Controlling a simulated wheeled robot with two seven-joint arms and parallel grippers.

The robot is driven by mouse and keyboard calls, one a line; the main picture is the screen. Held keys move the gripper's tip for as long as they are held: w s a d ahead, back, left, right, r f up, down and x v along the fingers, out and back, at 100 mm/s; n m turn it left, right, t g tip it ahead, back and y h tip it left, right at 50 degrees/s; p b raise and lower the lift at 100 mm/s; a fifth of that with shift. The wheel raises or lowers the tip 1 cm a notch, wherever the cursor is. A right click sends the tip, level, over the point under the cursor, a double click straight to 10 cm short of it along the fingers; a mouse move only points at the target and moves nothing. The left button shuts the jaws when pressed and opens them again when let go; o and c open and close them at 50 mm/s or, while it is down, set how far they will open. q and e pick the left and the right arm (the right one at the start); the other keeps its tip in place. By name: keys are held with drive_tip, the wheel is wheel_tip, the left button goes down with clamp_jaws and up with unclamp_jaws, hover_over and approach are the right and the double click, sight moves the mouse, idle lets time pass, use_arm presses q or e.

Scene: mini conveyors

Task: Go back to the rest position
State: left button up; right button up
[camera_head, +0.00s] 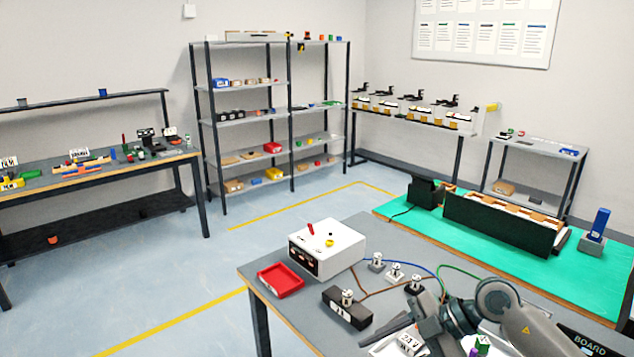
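My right arm comes in from the lower right, low over the grey table (262,278). My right gripper (385,329) points left, with its dark fingers beside a black block (345,310) that has a metal cylinder standing on it. The fingers overlap in this view, so I cannot tell whether they are open or shut. My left arm and gripper are out of view.
A white box (328,248) with a red lever and a red tray (280,280) sit on the grey table. Wired parts (396,272) and loose pieces lie near my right arm. A mini conveyor (500,222) stands on the green mat (400,213) behind. Floor left is clear.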

drive_tip(key=s+a+r+t+y, duration=0.2)
drive_tip(key=s+a+r+y, duration=0.1)
drive_tip(key=a+r+y, duration=0.45)
wheel_tip(320, 180, up, 7)
drive_tip(key=w+d+m+t+y, duration=0.1)
drive_tip(key=w+d+m+t, duration=0.2)
drive_tip(key=m+t, duration=0.55)
drive_tip(key=w+d+f+m+t+h, duration=0.2)
drive_tip(key=d+f+m+t+h, duration=0.5)
drive_tip(key=d+m+t+h, duration=0.5)
drive_tip(key=s+d+f+m+g+h, duration=0.35)
drive_tip(key=f+g+h, duration=0.35)
drive_tip(key=f, duration=0.5)
drive_tip(key=s+f+n+g, duration=0.1)
drive_tip(key=s+f+g, duration=0.5)
drive_tip(key=s+f, duration=0.6)
drive_tip(key=s+f+n+g, duration=0.1)
drive_tip(key=s+f+g, duration=0.6)
drive_tip(key=s, duration=0.9)
wheel_tip(320, 180, down, 30)
drive_tip(key=s+g, duration=0.1)
drive_tip(key=s, duration=0.1)
drive_tip(key=s+d+f+n+g+b, duration=0.1)
drive_tip(key=s+d+f, duration=0.1)
drive_tip(key=s+f, duration=1.5)
drive_tip(key=shift+s+d+f+b, duration=0.2)
drive_tip(key=shift+d+f+b, duration=0.05)
drive_tip(key=shift+f+b, duration=0.1)
